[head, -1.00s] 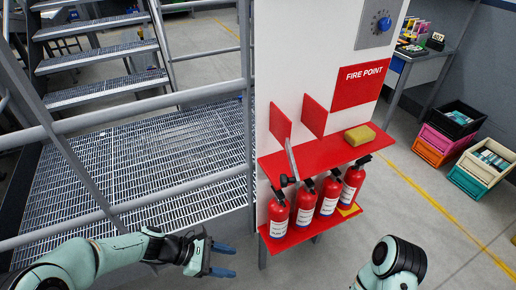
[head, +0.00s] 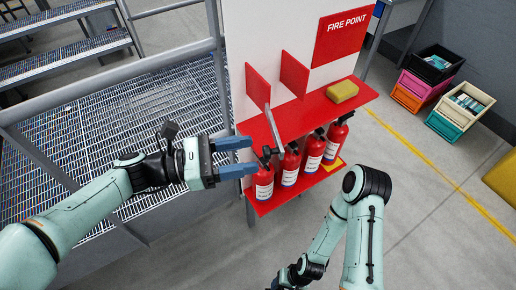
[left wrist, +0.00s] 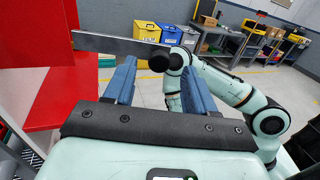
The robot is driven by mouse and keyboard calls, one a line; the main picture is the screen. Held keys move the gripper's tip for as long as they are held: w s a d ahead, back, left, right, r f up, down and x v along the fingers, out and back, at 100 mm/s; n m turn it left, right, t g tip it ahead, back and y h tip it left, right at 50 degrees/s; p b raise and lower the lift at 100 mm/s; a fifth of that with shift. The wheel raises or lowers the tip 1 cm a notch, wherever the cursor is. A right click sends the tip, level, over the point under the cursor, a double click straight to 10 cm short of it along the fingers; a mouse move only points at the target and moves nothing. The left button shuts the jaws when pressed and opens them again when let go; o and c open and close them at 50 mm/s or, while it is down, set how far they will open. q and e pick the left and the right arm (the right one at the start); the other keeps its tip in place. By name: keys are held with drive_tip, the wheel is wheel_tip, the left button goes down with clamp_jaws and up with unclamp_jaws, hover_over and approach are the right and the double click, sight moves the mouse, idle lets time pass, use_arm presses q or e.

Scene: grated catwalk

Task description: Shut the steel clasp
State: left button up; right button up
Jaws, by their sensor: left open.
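The steel clasp (head: 274,126) is a flat grey bar with a black knob at its end. It sticks out from the red panel (head: 257,87) over the front edge of the red shelf. In the left wrist view the bar (left wrist: 115,44) runs from the red panel on the left to the black knob. My left gripper (head: 252,156) is open and empty, its blue fingers pointing at the knob. In the left wrist view the knob shows between the fingertips (left wrist: 158,68); I cannot tell whether they touch.
Several red extinguishers (head: 312,154) stand on a lower red shelf below the clasp. A yellow sponge (head: 343,92) lies on the upper shelf (head: 318,107). A second red panel (head: 295,73) stands to the right of the first. A grey railing (head: 110,73) runs at left.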

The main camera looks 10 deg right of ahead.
use_arm(q)
drive_tip(key=d, duration=0.3)
drive_tip(key=shift+d, duration=0.25)
drive_tip(key=c, duration=1)
drive_tip(key=shift+c, duration=0.2)
